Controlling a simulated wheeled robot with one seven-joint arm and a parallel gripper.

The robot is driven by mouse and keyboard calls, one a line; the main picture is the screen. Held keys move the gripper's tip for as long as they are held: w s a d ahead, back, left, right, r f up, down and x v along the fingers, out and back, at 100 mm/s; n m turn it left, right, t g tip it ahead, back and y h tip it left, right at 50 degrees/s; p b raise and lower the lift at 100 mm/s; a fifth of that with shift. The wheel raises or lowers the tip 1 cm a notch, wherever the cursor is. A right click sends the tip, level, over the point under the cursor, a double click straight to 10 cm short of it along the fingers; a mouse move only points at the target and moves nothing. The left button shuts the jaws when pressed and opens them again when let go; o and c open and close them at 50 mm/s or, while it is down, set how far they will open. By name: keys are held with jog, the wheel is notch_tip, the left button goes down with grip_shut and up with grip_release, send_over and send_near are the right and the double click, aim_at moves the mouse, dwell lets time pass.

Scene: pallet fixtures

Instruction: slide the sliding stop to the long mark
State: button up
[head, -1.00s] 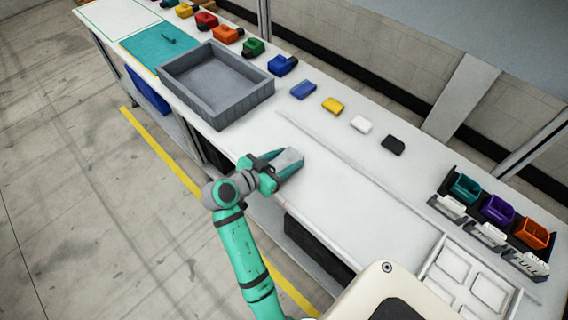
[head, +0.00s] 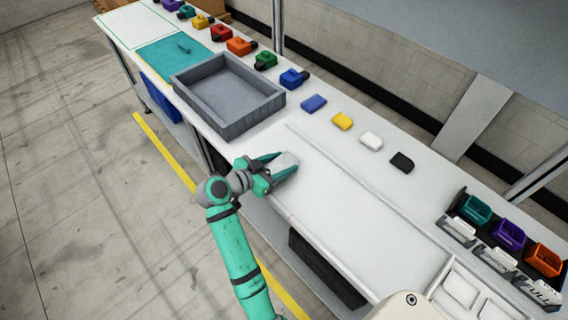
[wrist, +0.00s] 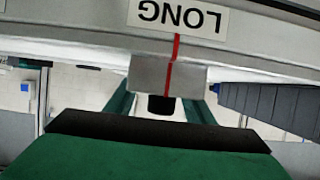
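The sliding stop (wrist: 150,76) is a light grey block with a red line and a dark knob-like part (wrist: 161,104) below. In the wrist view the red line on the stop meets the red mark (wrist: 177,47) under the upside-down LONG label (wrist: 178,17), nearly in line. The stop also shows as a pale block (head: 287,163) at the bench's front edge in the head view. My gripper (head: 277,172) is at it from the front. Its teal fingers (wrist: 160,108) stand apart on either side of the dark part, with gaps visible. The fingertips are partly hidden behind the stop.
A grey tray (head: 236,126) stands left of the stop on the white bench (head: 340,215). A thin raised strip (head: 350,178) runs along the bench top. Several coloured blocks and bins line the back. A rack of bins (head: 509,236) is at the right.

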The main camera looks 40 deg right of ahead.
aim_at(269, 169)
jog(key=o, duration=0.3)
jog(key=v, duration=1.1)
dwell(0.3)
